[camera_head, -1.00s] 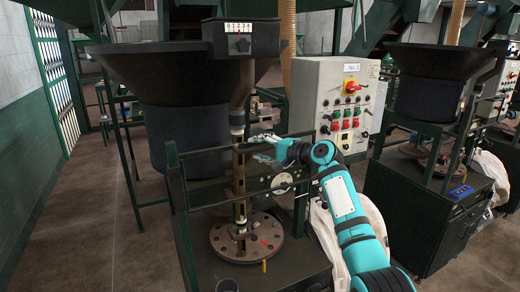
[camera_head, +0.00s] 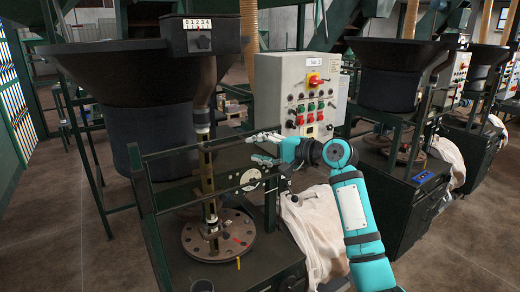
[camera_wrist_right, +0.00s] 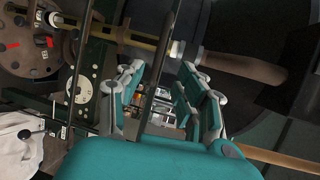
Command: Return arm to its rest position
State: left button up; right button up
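My right arm (camera_head: 360,222), teal with dark joints, reaches up from the lower right in the head view. In the right wrist view, the same gripper (camera_wrist_right: 162,72) shows teal and grey fingers standing apart with an open gap. My left gripper is in neither view.
A dark green frame (camera_head: 150,212) with a round flanged plate (camera_head: 217,238) stands left of the gripper. A large dark hopper (camera_head: 125,75) is behind it. The control box (camera_head: 312,88) stands behind the arm. A white bulk bag (camera_head: 315,228) hangs below the gripper.

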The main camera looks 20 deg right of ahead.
dwell(0.3)
jog(key=s+d+f+g+h+b, duration=0.1)
jog(key=d+f+h+b, duration=0.15)
jog(key=f, duration=1.85)
jog(key=s+d+f+g+h+b, duration=0.1)
jog(key=s+f+g+h+b, duration=0.15)
jog(key=f, duration=1.85)
jog(key=s+d+f+n+g+h+b, duration=0.1)
jog(key=s+f, duration=0.4)
jog(key=f, duration=0.4)
jog(key=s+d+f+n+g+h, duration=0.1)
jog(key=s+f, duration=0.5)
jog(key=f, duration=0.3)
jog(key=s+f+n+h+b, duration=0.1)
jog(key=s+f+n+h, duration=0.1)
jog(key=s+f, duration=0.5)
jog(key=s+d+f+n+g+b, duration=0.1)
jog(key=s+f+n+g+b, duration=0.15)
jog(key=s+f, duration=1.1)
jog(key=s+f+n+g+b, duration=0.1)
jog(key=s+f+n, duration=0.2)
jog(key=s, duration=1.1)
jog(key=s+f+n+g+h+b, duration=0.1)
jog(key=s+f+n+g, duration=0.1)
jog(key=s+f, duration=0.6)
jog(key=s+n, duration=0.1)
jog(key=s, duration=0.6)
jog(key=shift+a+n, duration=0.35)
jog(key=shift+a, duration=0.05)
